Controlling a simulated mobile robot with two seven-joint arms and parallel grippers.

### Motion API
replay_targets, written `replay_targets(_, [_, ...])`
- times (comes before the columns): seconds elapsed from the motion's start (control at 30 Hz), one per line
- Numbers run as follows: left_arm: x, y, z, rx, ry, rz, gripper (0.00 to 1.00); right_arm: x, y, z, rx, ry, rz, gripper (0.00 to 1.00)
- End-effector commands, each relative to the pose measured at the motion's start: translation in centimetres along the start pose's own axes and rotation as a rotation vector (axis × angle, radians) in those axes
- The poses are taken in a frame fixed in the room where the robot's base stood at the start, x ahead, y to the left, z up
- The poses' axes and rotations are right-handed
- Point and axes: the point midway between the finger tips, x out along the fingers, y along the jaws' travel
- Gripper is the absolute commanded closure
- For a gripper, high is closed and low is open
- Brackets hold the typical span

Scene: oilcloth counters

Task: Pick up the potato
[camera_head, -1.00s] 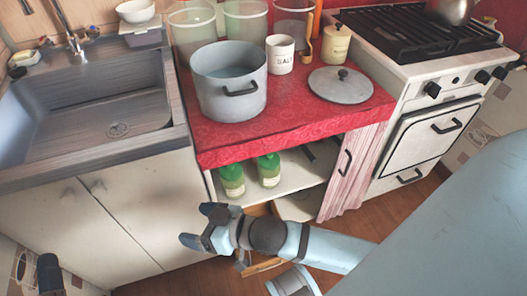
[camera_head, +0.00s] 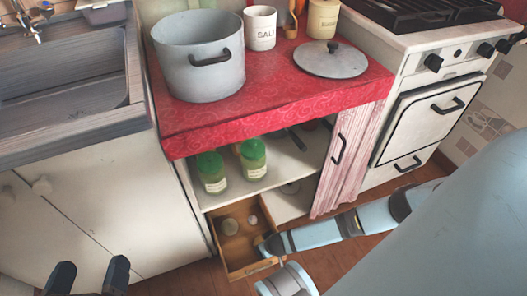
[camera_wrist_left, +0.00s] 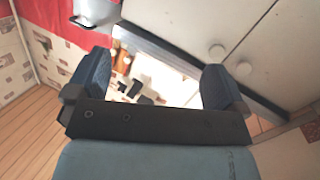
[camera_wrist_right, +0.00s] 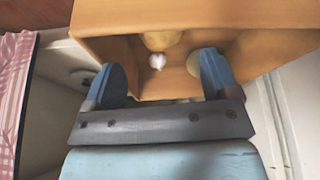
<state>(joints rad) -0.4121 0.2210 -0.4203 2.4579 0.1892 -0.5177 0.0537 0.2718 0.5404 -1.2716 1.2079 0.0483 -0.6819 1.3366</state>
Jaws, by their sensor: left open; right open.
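A yellowish, rounded thing that looks like the potato (camera_wrist_right: 161,40) lies in the open wooden drawer in the right wrist view, partly cut off by the drawer's panel. A white garlic bulb (camera_wrist_right: 157,62) lies just beside it. My right gripper (camera_head: 268,248) is at the drawer's right side in the head view. In the right wrist view its open fingers (camera_wrist_right: 162,78) point into the drawer, with nothing between them that I can see held. My left gripper (camera_head: 88,278) is open and empty at the lower left, away from the drawer.
The drawer (camera_head: 236,266) is pulled out below a shelf with two green-capped jars (camera_head: 253,160). Another pale round item (camera_wrist_right: 194,62) lies in it. A pink curtain (camera_head: 350,155) hangs to the right. A pot (camera_head: 198,58) and lid (camera_head: 330,60) stand on the red counter above.

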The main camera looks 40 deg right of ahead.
Motion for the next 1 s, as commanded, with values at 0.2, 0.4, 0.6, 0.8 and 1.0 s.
replay_targets(0.2, [0.5,-0.9,0.8,0.079,0.015,0.003,0.01,3.6,0.0,0.0,-0.001,0.002,0.000,0.19])
replay_targets(0.4, [0.7,-1.4,0.7,0.132,0.045,0.001,0.01,5.1,0.0,0.1,-0.002,0.000,0.001,0.19])
replay_targets(0.6, [1.2,-2.4,0.5,0.249,0.109,-0.003,0.01,8.4,0.0,0.1,-0.002,0.001,0.000,0.19])
replay_targets(0.8, [1.5,-2.8,-0.2,0.318,0.145,-0.006,0.01,9.5,0.0,0.0,-0.001,0.001,0.000,0.19])
replay_targets(1.0, [1.4,-2.7,-0.4,0.321,0.146,-0.005,0.01,9.4,0.0,0.0,-0.001,0.001,-0.001,0.21])
